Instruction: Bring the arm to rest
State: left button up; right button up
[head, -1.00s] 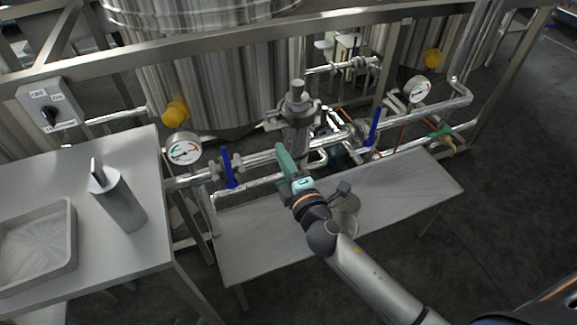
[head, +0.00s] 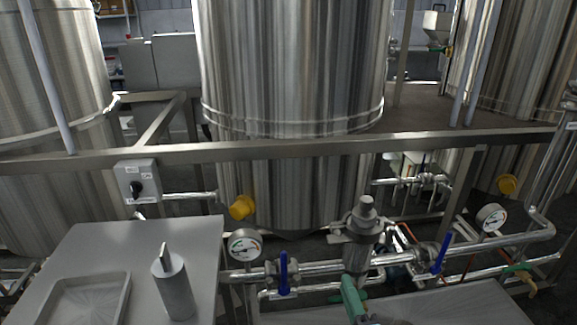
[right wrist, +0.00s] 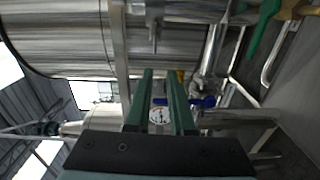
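My right gripper (head: 352,298) shows at the bottom of the head view as a green finger below a steel vertical valve body (head: 362,235). I cannot tell there whether it touches anything. In the right wrist view the two green fingers of this gripper (right wrist: 160,76) stand apart with nothing between them. A pressure gauge (right wrist: 159,115) shows through the gap, beyond the fingers. Most of my right arm is below the head view's edge. My left gripper is in neither view.
Pipes with blue-handled valves (head: 284,272) and a gauge (head: 245,245) run around the right gripper. A low bench (head: 450,305) lies below. A left table (head: 95,245) bears a tray (head: 122,298) and a metal cylinder (head: 174,290). Large tanks (head: 290,70) stand behind a frame rail (head: 280,150).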

jog(key=s+a+f+m+g+y, duration=0.25)
jog(key=s+f+m+g, duration=0.55)
jog(key=s+f+m, duration=0.8)
pick_arm(q)
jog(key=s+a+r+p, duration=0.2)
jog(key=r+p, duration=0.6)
jog(key=p, duration=0.4)
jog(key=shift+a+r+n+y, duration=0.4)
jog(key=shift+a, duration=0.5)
pick_arm(e)
jog(key=s+d+r, duration=0.3)
jog(key=s+r, duration=0.1)
jog(key=r, duration=0.2)
jog(key=shift+h, duration=0.35)
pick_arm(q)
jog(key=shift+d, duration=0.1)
pick_arm(e)
jog(key=shift+g, duration=0.3)
jog(key=shift+o, duration=0.3)
